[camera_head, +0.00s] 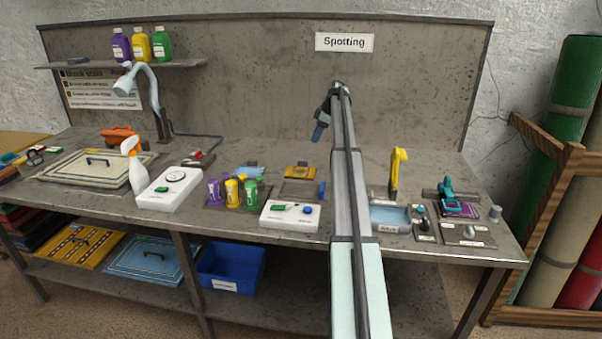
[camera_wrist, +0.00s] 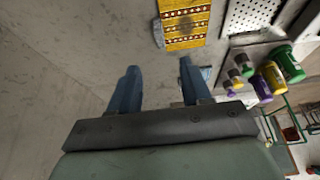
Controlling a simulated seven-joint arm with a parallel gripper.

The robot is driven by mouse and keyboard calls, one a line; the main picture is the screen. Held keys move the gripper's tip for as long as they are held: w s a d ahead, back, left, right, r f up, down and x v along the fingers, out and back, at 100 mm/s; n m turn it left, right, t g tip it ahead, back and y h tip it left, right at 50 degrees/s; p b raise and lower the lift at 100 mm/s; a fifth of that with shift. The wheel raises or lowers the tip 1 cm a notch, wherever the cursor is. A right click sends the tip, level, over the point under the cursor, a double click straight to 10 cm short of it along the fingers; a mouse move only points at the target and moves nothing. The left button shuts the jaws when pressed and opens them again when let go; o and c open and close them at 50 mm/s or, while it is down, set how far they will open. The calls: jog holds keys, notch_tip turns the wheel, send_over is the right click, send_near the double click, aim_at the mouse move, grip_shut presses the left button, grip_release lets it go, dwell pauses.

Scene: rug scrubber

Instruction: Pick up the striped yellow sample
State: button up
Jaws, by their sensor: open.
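A striped yellow sample (camera_head: 300,172) lies on the bench top towards the back, left of my arm. In the wrist view the yellow sample (camera_wrist: 186,26) shows rows of brown and white pattern at the top edge, beyond my fingertips. My gripper (camera_head: 318,132) hangs above the back of the bench in the head view. In the wrist view my gripper (camera_wrist: 159,66) has its two blue fingers spread apart, with nothing between them. The sample is apart from the fingers. Part of it is cut off by the wrist frame.
A perforated plate (camera_wrist: 250,15) is beside the sample. Purple, yellow and green bottles (camera_head: 232,191) and a white control box (camera_head: 290,216) stand in front. The back panel (camera_head: 420,90) rises behind.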

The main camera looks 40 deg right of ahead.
send_near(301, 169)
jog(key=w, duration=0.1)
jog(key=w+d, duration=0.1)
jog(key=shift+w+d+f, duration=0.3)
jog(key=shift+f, duration=0.1)
jog(key=shift+x, duration=2.7)
jog(key=shift+w+r, duration=0.1)
jog(key=shift+w, duration=0.1)
jog(key=shift+c, duration=0.3)
grip_shut()
